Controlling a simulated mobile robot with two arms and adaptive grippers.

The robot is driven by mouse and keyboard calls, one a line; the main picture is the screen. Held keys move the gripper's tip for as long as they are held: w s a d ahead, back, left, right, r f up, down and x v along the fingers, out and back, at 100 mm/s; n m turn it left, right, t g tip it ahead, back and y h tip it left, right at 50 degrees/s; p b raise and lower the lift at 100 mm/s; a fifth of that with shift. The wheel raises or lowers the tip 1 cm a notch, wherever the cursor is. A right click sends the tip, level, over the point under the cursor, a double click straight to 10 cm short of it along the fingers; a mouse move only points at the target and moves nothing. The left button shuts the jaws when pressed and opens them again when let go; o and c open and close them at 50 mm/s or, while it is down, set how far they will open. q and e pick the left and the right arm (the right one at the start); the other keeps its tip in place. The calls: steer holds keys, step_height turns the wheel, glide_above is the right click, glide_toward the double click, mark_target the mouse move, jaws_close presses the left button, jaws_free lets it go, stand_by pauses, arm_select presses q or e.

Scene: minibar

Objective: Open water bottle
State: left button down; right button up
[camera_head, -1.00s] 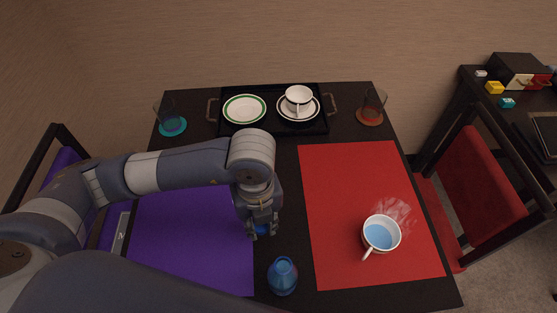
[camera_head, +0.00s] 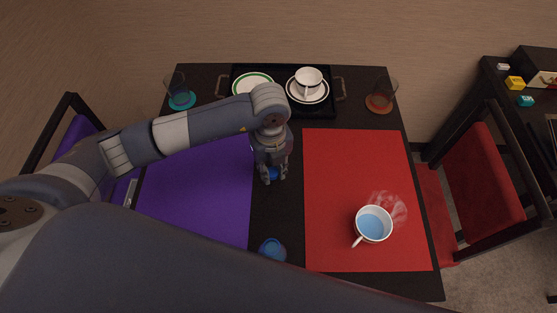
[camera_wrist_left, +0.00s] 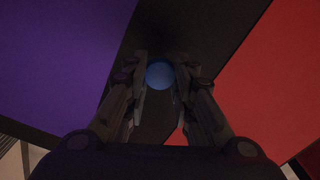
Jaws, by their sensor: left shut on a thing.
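The water bottle (camera_head: 272,248) is blue and stands near the front of the table, between the two mats. My own arm hides its lower part in the head view. My left gripper (camera_head: 273,178) points down over the black strip between the mats, farther back than the bottle and apart from it. It is shut on a small blue cap (camera_head: 273,173). In the left wrist view the cap (camera_wrist_left: 160,75) shows as a blue disc between the fingertips of the left gripper (camera_wrist_left: 160,82). My right gripper is not in view.
A steaming white cup (camera_head: 373,224) stands on the red mat (camera_head: 340,170). The purple mat (camera_head: 200,190) lies left. A black tray (camera_head: 325,111) with crockery is at the back, between two glasses (camera_head: 177,88) (camera_head: 382,92) on coasters. The mats are otherwise mostly clear.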

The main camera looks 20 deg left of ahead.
arm_select(q)
steer(key=w, duration=0.3)
steer(key=shift+w+d+f, duration=0.2)
steer(key=shift+w+d, duration=0.05)
steer(key=shift+w, duration=0.15)
step_height(320, 180, down, 3)
steer(key=shift+r+p, duration=0.15)
steer(key=shift+p, duration=0.55)
steer(key=shift+f, duration=0.35)
steer(key=shift+f, duration=0.1)
steer(key=shift+f, duration=0.15)
steer(key=c, duration=1.3)
jaws_free()
steer(key=shift+c, duration=0.2)
